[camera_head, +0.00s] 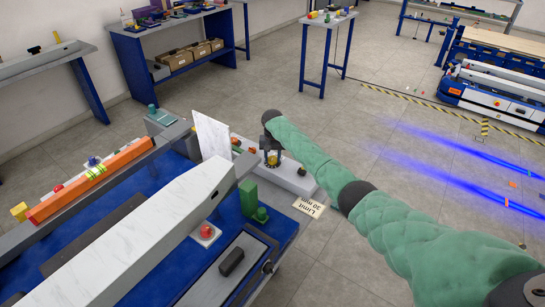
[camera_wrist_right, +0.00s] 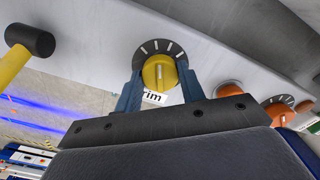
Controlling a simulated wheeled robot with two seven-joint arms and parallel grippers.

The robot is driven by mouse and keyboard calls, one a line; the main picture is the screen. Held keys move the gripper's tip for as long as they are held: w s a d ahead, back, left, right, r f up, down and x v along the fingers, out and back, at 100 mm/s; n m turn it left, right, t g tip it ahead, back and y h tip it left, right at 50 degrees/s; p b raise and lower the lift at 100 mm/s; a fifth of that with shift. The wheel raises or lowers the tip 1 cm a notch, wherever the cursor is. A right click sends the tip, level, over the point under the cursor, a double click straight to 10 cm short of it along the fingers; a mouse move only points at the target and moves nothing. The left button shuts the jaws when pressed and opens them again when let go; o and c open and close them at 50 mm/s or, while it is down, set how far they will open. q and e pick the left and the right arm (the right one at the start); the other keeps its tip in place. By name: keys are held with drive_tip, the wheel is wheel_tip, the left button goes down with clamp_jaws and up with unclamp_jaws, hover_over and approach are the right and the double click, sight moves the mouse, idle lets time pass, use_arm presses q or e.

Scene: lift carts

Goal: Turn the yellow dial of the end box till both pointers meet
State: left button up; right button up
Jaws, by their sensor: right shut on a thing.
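The end box (camera_head: 290,178) is a pale grey box at the end of the cart, in the middle of the head view. In the right wrist view, its yellow dial (camera_wrist_right: 158,74) sits on a dark round scale (camera_wrist_right: 160,48) with white ticks. My right gripper (camera_wrist_right: 160,84) is shut on the yellow dial, one blue finger on each side. A light line shows on the dial's face; I cannot tell whether two pointers meet. In the head view my right gripper (camera_head: 271,150) is over the box and largely covers the dial. My left gripper is not in view.
In the wrist view, orange-red knobs (camera_wrist_right: 278,112) sit right of the dial and a black-headed yellow handle (camera_wrist_right: 30,42) stands at left. A white upright panel (camera_head: 211,135) stands left of the end box. A "Limit 30 mm" label (camera_head: 309,207) lies near its front.

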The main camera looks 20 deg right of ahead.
sight(273, 158)
drive_tip(key=shift+r+n, duration=0.1)
drive_tip(key=shift+n, duration=0.3)
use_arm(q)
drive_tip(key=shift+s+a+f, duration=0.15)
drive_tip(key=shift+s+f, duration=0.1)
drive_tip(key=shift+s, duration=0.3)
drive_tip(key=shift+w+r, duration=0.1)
use_arm(e)
drive_tip(key=o, duration=0.8)
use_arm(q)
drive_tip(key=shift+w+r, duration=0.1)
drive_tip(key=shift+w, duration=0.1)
use_arm(e)
drive_tip(key=shift+o, duration=0.9)
drive_tip(key=shift+r, duration=0.15)
wheel_tip(273, 158, up, 7)
drive_tip(key=shift+r+b, duration=0.2)
drive_tip(key=shift+b, duration=0.95)
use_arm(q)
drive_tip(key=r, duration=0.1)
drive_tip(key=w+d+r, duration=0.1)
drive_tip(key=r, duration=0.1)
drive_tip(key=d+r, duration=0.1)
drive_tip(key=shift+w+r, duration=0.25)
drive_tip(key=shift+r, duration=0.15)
